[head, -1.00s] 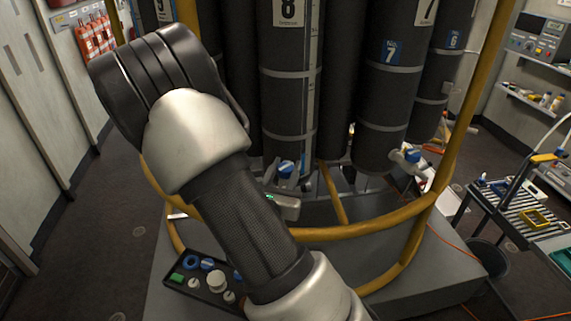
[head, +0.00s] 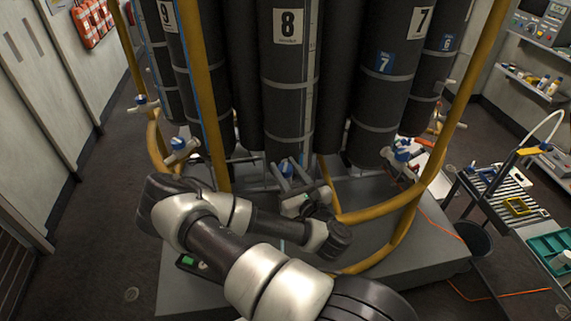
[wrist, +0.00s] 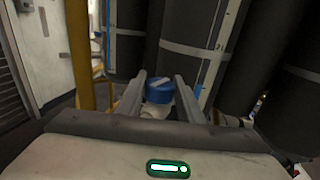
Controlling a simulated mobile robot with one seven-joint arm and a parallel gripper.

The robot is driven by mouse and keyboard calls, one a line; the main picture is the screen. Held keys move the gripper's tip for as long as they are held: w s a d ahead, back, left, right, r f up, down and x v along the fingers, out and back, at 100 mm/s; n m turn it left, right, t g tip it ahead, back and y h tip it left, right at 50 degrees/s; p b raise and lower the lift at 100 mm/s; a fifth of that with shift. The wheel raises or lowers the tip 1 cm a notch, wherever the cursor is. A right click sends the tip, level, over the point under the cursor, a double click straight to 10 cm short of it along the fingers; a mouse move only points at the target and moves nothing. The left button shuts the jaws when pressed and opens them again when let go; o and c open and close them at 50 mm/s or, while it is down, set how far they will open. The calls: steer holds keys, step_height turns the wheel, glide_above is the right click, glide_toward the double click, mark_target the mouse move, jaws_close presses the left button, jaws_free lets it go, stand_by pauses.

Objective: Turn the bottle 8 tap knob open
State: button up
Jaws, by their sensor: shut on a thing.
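Bottle 8 (head: 287,95) is a tall dark grey cylinder with a white "8" label, upright in the middle of the head view. Its tap has a blue knob (head: 286,168) at the bottle's foot. In the wrist view the blue knob (wrist: 159,90), with a pale bar across its top, sits between the two grey fingers, above a white tap body (wrist: 155,111). My gripper (head: 292,172) reaches in low at the front of bottle 8 and is shut on this knob (wrist: 160,88). The fingers partly hide the tap in the head view.
Bottle 7 (head: 388,75) stands to the right and bottle 9 (head: 186,75) to the left, each with a blue-knobbed tap below. Yellow frame tubes (head: 214,110) surround the bottles. A slatted bench (head: 500,190) stands at the right. Open floor lies at the left.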

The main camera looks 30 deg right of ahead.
steer(key=shift+w+r+n+y, duration=0.1)
steer(key=shift+n+y, duration=0.5)
steer(key=shift+y, duration=0.3)
steer(key=o, duration=1.1)
steer(key=shift+c, duration=0.2)
